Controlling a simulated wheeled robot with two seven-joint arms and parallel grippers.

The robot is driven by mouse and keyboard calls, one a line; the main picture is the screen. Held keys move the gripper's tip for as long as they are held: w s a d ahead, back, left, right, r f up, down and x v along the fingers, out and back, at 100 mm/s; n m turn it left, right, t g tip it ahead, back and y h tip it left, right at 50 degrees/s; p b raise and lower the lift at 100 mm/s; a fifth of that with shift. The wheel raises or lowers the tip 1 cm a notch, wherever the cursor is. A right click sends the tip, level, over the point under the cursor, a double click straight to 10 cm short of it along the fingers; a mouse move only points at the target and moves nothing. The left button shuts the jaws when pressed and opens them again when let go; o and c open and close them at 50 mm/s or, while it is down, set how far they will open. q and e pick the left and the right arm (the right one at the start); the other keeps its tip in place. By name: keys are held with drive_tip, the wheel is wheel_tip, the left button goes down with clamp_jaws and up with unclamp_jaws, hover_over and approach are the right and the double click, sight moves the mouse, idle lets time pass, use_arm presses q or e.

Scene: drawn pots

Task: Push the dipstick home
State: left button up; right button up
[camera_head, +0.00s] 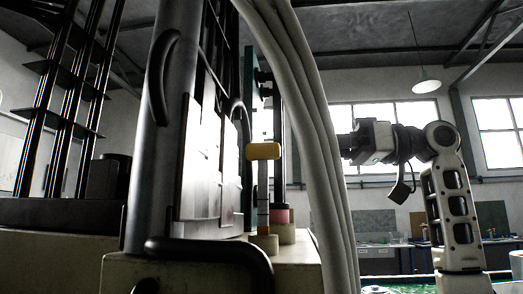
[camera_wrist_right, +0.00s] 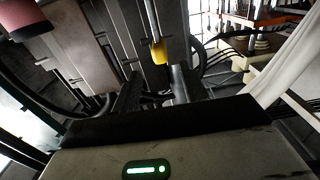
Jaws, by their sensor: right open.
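The dipstick has a yellow handle (camera_head: 264,151) and stands upright in the head view. Its thin, pale shaft runs down to a short beige collar (camera_head: 264,241) on the machine's ledge, with a length of shaft showing between. In the right wrist view the yellow handle (camera_wrist_right: 158,52) lies just beyond and between my fingers, apart from them. My right gripper (camera_wrist_right: 157,88) is open and empty. In the head view its body (camera_head: 370,142) is right of the pale hoses, level with the handle; its fingertips are hidden there. My left gripper is in neither view.
Thick pale hoses (camera_head: 310,120) hang between the handle and my right gripper in the head view. A dark cylinder (camera_head: 165,140) and black hose (camera_head: 210,250) stand left. A pink-red cylinder (camera_head: 281,215) is close behind the shaft.

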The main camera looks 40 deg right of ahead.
sight(246, 151)
drive_tip(key=p+x, duration=0.1)
drive_tip(key=x, duration=0.8)
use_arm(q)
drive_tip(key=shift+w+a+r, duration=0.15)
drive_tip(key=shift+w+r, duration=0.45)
use_arm(e)
drive_tip(key=shift+w+a, duration=0.2)
drive_tip(key=shift+w, duration=0.05)
